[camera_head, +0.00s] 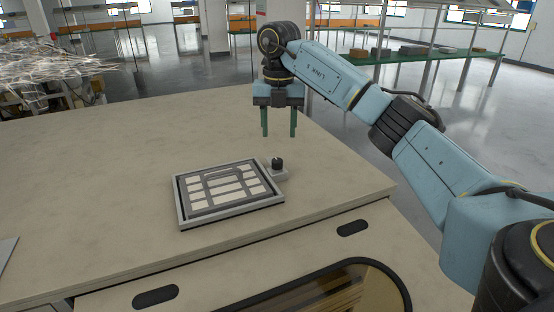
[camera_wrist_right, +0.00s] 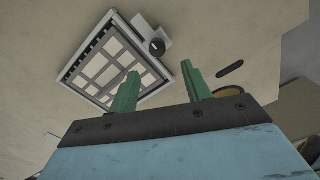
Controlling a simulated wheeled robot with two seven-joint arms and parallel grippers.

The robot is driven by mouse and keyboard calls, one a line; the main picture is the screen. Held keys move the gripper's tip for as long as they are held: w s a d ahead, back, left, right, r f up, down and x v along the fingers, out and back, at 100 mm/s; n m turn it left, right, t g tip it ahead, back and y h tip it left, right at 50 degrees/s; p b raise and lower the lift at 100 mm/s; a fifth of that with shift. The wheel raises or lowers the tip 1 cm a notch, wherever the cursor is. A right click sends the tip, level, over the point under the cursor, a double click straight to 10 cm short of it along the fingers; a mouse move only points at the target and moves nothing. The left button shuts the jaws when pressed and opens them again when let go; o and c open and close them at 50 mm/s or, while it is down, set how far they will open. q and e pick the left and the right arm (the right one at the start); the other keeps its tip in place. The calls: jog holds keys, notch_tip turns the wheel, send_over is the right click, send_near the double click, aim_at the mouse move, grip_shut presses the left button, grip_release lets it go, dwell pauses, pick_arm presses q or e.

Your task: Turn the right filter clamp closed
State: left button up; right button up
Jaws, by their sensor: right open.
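The filter (camera_head: 228,190) is a flat grey frame with pale rectangular panels, lying on the table; it also shows in the right wrist view (camera_wrist_right: 112,68). The right filter clamp (camera_head: 277,164) is a small black knob on a grey block at the frame's right edge; in the right wrist view the knob (camera_wrist_right: 157,47) has a light mark on top. My right gripper (camera_head: 279,122) points down above and behind the knob, apart from it. Its two green fingers (camera_wrist_right: 160,88) are spread with nothing between them. My left gripper is not in view.
The beige tabletop (camera_head: 90,160) is clear around the frame. The table's front has dark oval handle slots (camera_head: 352,228). A thin grey plate edge (camera_head: 6,250) shows at the far left. Shelves (camera_head: 420,52) stand well beyond the table.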

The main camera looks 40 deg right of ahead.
send_over(277, 160)
notch_tip(277, 160, down, 4)
jog(key=shift+f, duration=0.1)
notch_tip(277, 160, down, 4)
jog(key=shift+s+d+r+p, duration=0.1)
jog(key=shift+r+p, duration=0.15)
jog(key=shift+p, duration=0.25)
jog(key=shift+f, duration=0.55)
jog(key=shift+c, duration=0.8)
jog(key=c, duration=0.8)
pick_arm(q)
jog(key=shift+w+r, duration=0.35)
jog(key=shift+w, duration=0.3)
